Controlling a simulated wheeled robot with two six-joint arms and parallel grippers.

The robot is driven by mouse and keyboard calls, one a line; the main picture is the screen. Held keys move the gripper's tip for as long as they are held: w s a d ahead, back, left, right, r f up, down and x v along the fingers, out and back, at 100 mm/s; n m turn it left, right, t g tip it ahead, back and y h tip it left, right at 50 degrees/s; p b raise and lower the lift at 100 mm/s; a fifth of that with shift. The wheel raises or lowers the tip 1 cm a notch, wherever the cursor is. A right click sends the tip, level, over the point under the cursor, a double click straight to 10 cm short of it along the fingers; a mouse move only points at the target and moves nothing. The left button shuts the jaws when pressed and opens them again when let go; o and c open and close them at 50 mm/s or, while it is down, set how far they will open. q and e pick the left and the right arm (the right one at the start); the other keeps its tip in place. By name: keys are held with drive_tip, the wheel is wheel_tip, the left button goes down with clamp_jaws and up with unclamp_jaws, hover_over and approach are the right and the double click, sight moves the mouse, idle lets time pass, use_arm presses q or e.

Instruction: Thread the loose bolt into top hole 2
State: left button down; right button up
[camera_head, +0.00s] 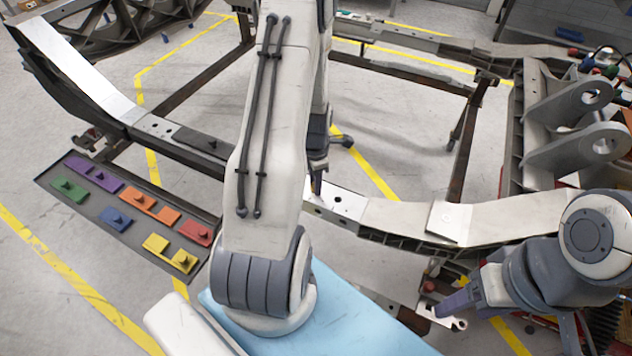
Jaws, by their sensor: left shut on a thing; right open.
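The chassis rail runs across the middle, with a pale plate with dark holes (338,204) just right of my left arm. I cannot tell which hole is top hole 2. My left gripper (316,170) points down over the left end of that plate, partly hidden behind my own large arm link. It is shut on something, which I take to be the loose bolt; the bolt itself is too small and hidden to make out. I cannot tell whether it touches a hole. My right gripper (466,302) is open at the lower right, below the rail and away from the plate.
A dark tray (130,252) with several coloured knobbed pieces lies at the left. A loose-looking pale plate (449,221) sits on the rail's right part. Large grey lug brackets (565,150) stand at the right. A light blue surface (350,318) lies at the bottom.

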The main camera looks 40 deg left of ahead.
use_arm(q)
drive_tip(key=shift+f, duration=0.1)
drive_tip(key=n+p, duration=0.1)
drive_tip(key=n, duration=0.4)
drive_tip(key=shift+n, duration=0.3)
drive_tip(key=n+p, duration=0.1)
drive_tip(key=n, duration=0.3)
drive_tip(key=shift+s+f+n, duration=0.1)
drive_tip(key=shift+n, duration=0.3)
drive_tip(key=m, duration=0.7)
drive_tip(key=shift+f+p, duration=0.1)
drive_tip(key=shift+p, duration=0.25)
drive_tip(key=m, duration=0.4)
drive_tip(key=shift+d+m, duration=0.1)
drive_tip(key=shift+m, duration=0.2)
drive_tip(key=m, duration=0.3)
drive_tip(key=shift+s+f, duration=0.1)
drive_tip(key=shift+f, duration=0.05)
